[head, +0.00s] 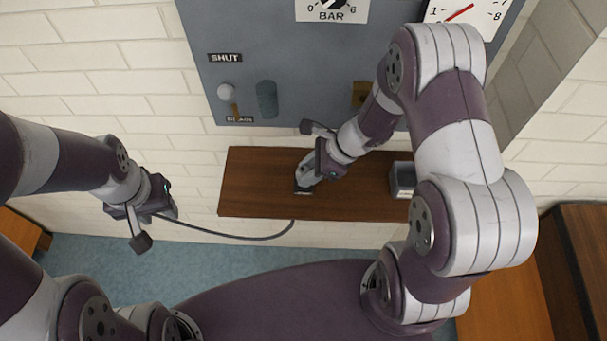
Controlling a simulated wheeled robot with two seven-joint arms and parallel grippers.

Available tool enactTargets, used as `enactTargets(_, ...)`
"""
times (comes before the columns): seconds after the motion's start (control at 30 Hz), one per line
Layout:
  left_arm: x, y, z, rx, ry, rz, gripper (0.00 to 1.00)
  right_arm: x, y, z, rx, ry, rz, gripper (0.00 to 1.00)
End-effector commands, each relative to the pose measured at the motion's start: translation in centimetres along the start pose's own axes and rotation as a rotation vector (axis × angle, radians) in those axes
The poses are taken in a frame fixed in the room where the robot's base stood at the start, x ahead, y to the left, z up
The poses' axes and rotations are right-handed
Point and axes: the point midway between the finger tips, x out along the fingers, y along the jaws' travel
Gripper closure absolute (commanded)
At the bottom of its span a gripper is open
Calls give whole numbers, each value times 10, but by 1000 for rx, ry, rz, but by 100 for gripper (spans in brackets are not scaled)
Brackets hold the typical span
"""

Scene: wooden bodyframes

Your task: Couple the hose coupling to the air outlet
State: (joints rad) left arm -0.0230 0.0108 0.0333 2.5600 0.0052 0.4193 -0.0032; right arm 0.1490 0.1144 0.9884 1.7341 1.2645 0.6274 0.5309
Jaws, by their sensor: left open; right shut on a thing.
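The grey wall panel (300,65) carries a brass-coloured fitting (360,93) low on its face, perhaps the air outlet; my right arm partly covers it. My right gripper (304,186) is over the wooden shelf (260,190) below the panel, shut on a small dark thing (304,191) at its fingertips. I cannot tell whether this is the hose coupling. A dark hose (225,234) sags from beside my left gripper to the shelf's front edge, where it goes out of sight. My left gripper (142,212) is open, left of the shelf.
A small grey box (403,180) stands at the right of the shelf. The panel has a white-knobbed lever (228,93) by a SHUT label, a blue-grey cylinder (267,99), a BAR dial (332,6) and a gauge (465,14). Wooden furniture (580,250) stands at right.

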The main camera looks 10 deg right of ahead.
Motion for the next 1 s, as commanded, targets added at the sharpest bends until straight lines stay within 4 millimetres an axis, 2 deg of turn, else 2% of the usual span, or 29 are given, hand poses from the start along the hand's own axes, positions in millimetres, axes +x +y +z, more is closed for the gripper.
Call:
enactTargets(0.53, -26, 0, -3, 0, 0, 0, 57, -25, 0, 17, 0, 0, 0, 100)
enactTargets(0.87, -26, 0, -3, 0, 0, 0, 57, -24, 1, 17, -6, 4, 2, 100)
enactTargets(1.0, -32, 0, -4, 0, 0, 0, 57, -20, 5, 22, -68, 43, 14, 100)
